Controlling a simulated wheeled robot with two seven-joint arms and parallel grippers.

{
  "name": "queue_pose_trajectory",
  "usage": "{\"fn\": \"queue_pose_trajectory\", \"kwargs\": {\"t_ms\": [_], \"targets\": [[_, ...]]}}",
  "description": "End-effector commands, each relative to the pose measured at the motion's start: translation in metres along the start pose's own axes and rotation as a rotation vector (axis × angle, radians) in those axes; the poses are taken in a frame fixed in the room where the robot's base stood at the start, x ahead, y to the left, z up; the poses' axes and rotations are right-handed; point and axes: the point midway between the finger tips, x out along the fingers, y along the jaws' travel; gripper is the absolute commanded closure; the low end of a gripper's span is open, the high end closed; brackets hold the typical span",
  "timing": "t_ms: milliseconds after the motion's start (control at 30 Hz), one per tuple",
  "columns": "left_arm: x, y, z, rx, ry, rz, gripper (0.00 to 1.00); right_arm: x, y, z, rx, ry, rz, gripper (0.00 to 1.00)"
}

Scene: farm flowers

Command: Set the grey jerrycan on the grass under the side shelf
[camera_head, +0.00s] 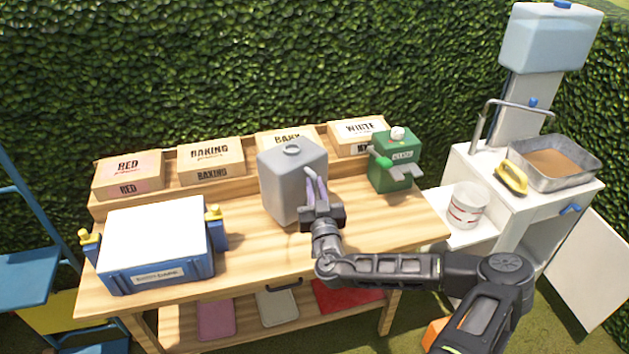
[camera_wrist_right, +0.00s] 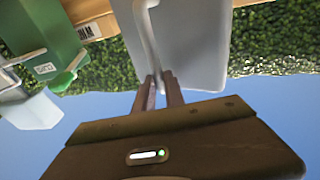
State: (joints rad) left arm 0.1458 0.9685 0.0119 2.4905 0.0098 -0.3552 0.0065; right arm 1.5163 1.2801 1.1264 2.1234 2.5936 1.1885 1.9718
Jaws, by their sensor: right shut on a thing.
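The grey jerrycan (camera_head: 291,177) is upright at the middle of the wooden table in the head view, its cap on top. My right gripper (camera_head: 318,190) is shut on its handle, on the can's right side. In the right wrist view the jerrycan (camera_wrist_right: 195,45) fills the top middle, and the gripper's fingertips (camera_wrist_right: 160,85) close on the pale handle. Whether the can's base touches the table I cannot tell. The side shelf (camera_head: 465,234) is the low white shelf right of the table, with a white tub (camera_head: 466,206) on it. My left gripper does not show.
A green canister (camera_head: 391,172) stands right of the jerrycan, and a blue crate (camera_head: 155,275) with a white top is at the left. Labelled boxes line the table's back. A white sink unit (camera_head: 525,215) stands at the right. Grass (camera_head: 560,335) shows at lower right.

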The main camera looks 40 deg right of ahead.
Motion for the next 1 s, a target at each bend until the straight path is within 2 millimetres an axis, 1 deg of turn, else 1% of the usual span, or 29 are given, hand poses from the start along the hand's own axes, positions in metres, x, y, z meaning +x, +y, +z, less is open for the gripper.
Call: {"fn": "queue_pose_trajectory", "kwargs": {"t_ms": [33,267,367,600,700,867,900,1000], "targets": [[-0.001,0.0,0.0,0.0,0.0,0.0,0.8,0.001,-0.001,-0.005,0.002,0.012,0.0,1.0],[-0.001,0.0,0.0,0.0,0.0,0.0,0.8,0.001,-0.001,-0.005,0.002,0.012,0.0,1.0],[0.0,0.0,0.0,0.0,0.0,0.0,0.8,0.0,-0.001,0.001,0.002,0.011,0.0,1.0],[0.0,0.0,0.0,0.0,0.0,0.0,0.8,-0.003,-0.001,0.028,0.002,0.012,0.0,1.0],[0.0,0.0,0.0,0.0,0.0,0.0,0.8,-0.003,-0.001,0.032,0.001,0.012,-0.001,1.0],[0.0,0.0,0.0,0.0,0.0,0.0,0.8,-0.004,-0.001,0.033,0.001,0.009,-0.001,1.0],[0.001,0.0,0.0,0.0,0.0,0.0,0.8,-0.005,0.0,0.038,0.0,-0.002,-0.001,0.85],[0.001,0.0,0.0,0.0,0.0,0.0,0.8,-0.004,0.0,0.038,0.0,-0.001,-0.001,0.77]]}}
